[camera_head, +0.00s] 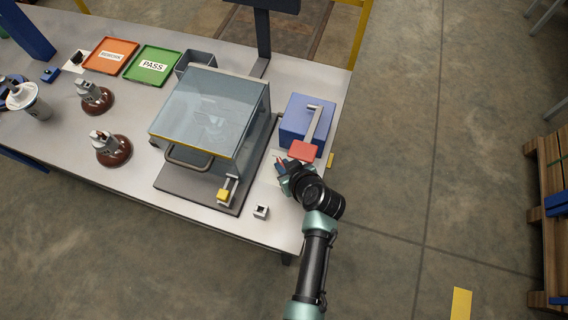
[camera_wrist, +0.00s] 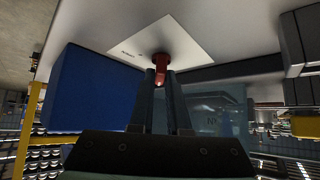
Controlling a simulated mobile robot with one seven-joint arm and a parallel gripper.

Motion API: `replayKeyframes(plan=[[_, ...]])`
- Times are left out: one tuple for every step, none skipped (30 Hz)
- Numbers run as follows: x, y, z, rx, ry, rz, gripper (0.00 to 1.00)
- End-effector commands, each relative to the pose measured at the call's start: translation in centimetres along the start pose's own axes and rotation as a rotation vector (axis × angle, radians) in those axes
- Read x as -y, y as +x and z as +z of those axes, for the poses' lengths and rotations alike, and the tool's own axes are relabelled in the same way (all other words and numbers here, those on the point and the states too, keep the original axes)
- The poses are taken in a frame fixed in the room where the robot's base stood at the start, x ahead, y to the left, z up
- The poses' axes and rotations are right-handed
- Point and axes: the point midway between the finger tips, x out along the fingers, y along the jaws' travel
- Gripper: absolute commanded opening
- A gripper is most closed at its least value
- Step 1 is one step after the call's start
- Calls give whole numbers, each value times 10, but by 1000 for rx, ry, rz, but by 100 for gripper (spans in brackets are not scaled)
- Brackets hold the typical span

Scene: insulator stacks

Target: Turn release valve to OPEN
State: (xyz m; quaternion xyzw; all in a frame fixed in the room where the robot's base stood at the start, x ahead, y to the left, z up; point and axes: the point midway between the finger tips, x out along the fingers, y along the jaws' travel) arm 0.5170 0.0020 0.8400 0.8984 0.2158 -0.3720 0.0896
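The release valve shows as a red handle (camera_wrist: 161,64) standing out from a white plate (camera_wrist: 172,40) in the wrist view. Small dark print on the plate is too small to read. In the head view the plate (camera_head: 277,180) lies on the bench and my gripper (camera_head: 281,163) largely covers the valve. My gripper's two dark fingers (camera_wrist: 160,80) stand on either side of the red handle in the wrist view, with its lower end between the tips. I cannot tell whether they press on it. Which way the valve points is unclear.
A blue box (camera_head: 302,120) with a grey lever and red pad stands just behind my gripper. A clear-lidded test chamber (camera_head: 210,110) is to the left. A small white block (camera_head: 261,212) sits near the bench's front edge. Open floor lies to the right.

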Motion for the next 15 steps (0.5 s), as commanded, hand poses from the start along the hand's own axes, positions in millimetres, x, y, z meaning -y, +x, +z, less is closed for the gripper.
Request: replayKeyframes(plan=[[0,0,0,0,0,0,4],[0,0,0,0,0,0,0],[0,0,0,0,0,0,0],[0,0,0,0,0,0,0],[0,0,0,0,0,0,0],[0,0,0,0,0,0,0],[0,0,0,0,0,0,0],[0,0,0,0,0,0,0],[0,0,0,0,1,0,0],[0,0,0,0,1,0,0],[0,0,0,0,1,0,0],[0,0,0,1,3,2,0],[0,0,0,1,5,3,0],[1,-1,0,1,8,6,0],[1,-1,0,1,13,11,0]])
